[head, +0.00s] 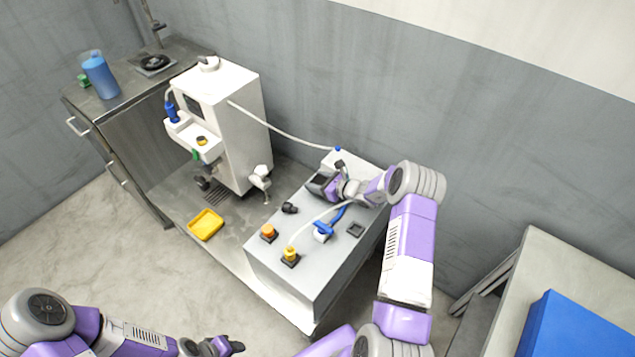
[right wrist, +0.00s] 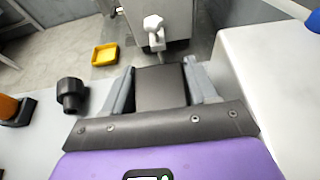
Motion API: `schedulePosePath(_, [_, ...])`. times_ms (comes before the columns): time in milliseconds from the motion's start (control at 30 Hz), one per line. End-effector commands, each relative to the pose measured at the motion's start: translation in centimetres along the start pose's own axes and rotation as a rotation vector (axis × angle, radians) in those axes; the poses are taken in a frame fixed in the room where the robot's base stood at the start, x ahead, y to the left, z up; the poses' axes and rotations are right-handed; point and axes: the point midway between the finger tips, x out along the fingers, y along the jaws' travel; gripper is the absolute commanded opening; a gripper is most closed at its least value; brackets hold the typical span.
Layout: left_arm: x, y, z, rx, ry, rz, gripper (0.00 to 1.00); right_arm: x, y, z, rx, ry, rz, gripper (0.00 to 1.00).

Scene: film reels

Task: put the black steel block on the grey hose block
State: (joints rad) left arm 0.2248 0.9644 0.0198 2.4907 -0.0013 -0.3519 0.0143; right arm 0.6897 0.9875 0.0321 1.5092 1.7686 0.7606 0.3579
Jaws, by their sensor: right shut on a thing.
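The black steel block (right wrist: 162,88) is a dark, flat-faced block between the fingers of my right gripper (right wrist: 163,95), which is shut on it. In the head view my right gripper (head: 322,184) is over the far left part of the large grey block (head: 318,262), which I take as the grey hose block; a white hose runs to its far end. I cannot tell whether the black block touches the surface below. My left gripper (head: 228,345) is at the bottom edge of the head view, away from the block; its opening is unclear.
On the grey block are a black knob (head: 290,208), an orange button (head: 269,232), a yellow fitting (head: 290,255), a blue-handled valve (head: 324,229) and a small square frame (head: 356,230). A white machine (head: 236,125) and yellow tray (head: 206,224) are to the left.

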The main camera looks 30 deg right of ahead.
Motion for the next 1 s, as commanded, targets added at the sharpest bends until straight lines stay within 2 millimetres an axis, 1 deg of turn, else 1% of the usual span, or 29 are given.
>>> schedulePosePath(33, [0.1, 0.0, 0.0, 0.0, 0.0, 0.0, 0.43, 0.1, 0.0, 0.3, -0.002, -0.007, 0.0, 0.0])
schedulePosePath(133, [0.4, -0.1, 0.0, 0.0, 0.0, 0.0, 0.43, 0.2, 0.0, -0.1, -0.002, -0.006, 0.0, 0.0])
schedulePosePath(167, [0.4, -0.1, 0.0, 0.0, 0.0, 0.0, 0.43, 0.1, 0.0, -0.4, 0.0, 0.001, 0.001, 0.59])
schedulePosePath(300, [0.3, -0.1, 0.0, 0.0, 0.0, 0.0, 0.43, 0.1, 0.0, -0.3, 0.0, 0.001, 0.001, 0.81])
schedulePosePath(333, [0.3, -0.1, 0.0, 0.0, 0.0, 0.0, 0.43, 0.1, 0.0, -0.3, 0.0, 0.001, 0.001, 0.83])
schedulePosePath(567, [0.3, -0.1, 0.0, 0.0, 0.0, 0.0, 0.43, 0.1, 0.0, -0.3, 0.0, 0.001, 0.001, 0.83])
schedulePosePath(700, [-0.2, 0.1, 0.0, 0.0, 0.0, 0.0, 0.43, -0.1, 0.1, 0.2, 0.0, 0.001, 0.001, 0.83])
schedulePosePath(767, [-0.4, 0.1, 0.0, 0.0, 0.0, 0.0, 0.43, -1.0, -0.1, 0.1, 0.002, 0.003, -0.001, 0.83])
schedulePosePath(867, [-1.0, 0.4, 0.0, 0.0, 0.0, 0.0, 0.43, -2.9, -0.1, 0.2, 0.002, 0.003, -0.002, 0.83])
schedulePosePath(1000, [-1.9, 0.7, 0.1, 0.0, 0.0, 0.0, 0.43, -6.1, -0.1, 0.2, 0.002, 0.002, -0.002, 0.83])
